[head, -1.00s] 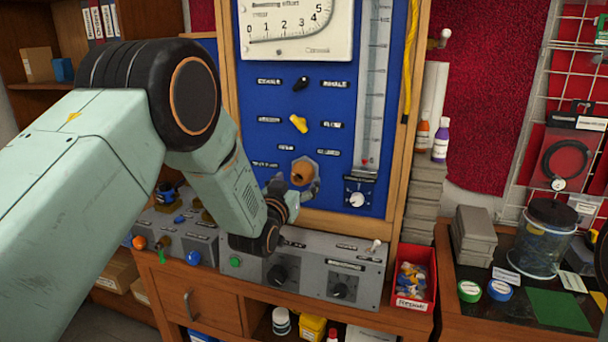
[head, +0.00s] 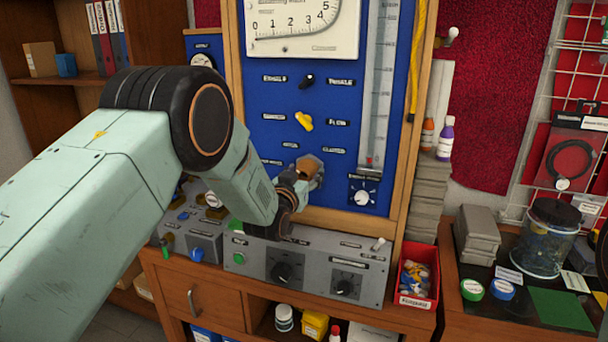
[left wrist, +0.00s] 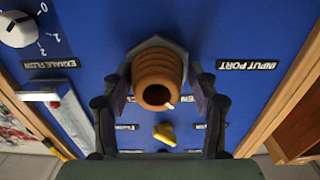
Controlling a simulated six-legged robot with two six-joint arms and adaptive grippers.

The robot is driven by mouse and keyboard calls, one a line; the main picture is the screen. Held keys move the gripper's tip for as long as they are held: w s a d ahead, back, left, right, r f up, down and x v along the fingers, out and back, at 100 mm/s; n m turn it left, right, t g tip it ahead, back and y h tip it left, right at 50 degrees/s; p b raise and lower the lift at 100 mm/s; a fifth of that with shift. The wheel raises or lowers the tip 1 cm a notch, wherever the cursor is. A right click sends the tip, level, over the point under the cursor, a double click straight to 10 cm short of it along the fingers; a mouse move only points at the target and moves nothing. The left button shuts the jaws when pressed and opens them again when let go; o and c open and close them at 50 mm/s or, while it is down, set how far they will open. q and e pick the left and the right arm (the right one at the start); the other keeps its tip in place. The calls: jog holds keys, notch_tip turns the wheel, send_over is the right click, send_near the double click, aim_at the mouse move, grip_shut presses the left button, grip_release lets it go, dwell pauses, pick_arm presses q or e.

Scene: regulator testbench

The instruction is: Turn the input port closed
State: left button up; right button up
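The input port (head: 310,167) is an orange-brown ribbed knob on a grey hexagonal base, low on the blue panel (head: 270,115). In the left wrist view the knob (left wrist: 158,72) shows large, with a dark hollow end and a small pale mark on its rim. My left gripper (head: 301,187) is at the knob, with one finger on each side of it. In the left wrist view, gaps show between the fingers (left wrist: 160,108) and the knob, so it looks open; contact deeper in cannot be seen. My right gripper is not in view.
A yellow knob (head: 304,121) and a black knob (head: 307,81) sit above the port. A dial (head: 362,192) is right of it. A grey control box (head: 310,268) stands below, with a red bin (head: 416,278) to its right. The wooden frame edges the panel.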

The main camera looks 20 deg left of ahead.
pick_arm(q)
jog(key=shift+d+r, duration=0.15)
jog(key=shift+d, duration=0.05)
jog(key=c, duration=0.7)
jog(key=shift+a, duration=0.1)
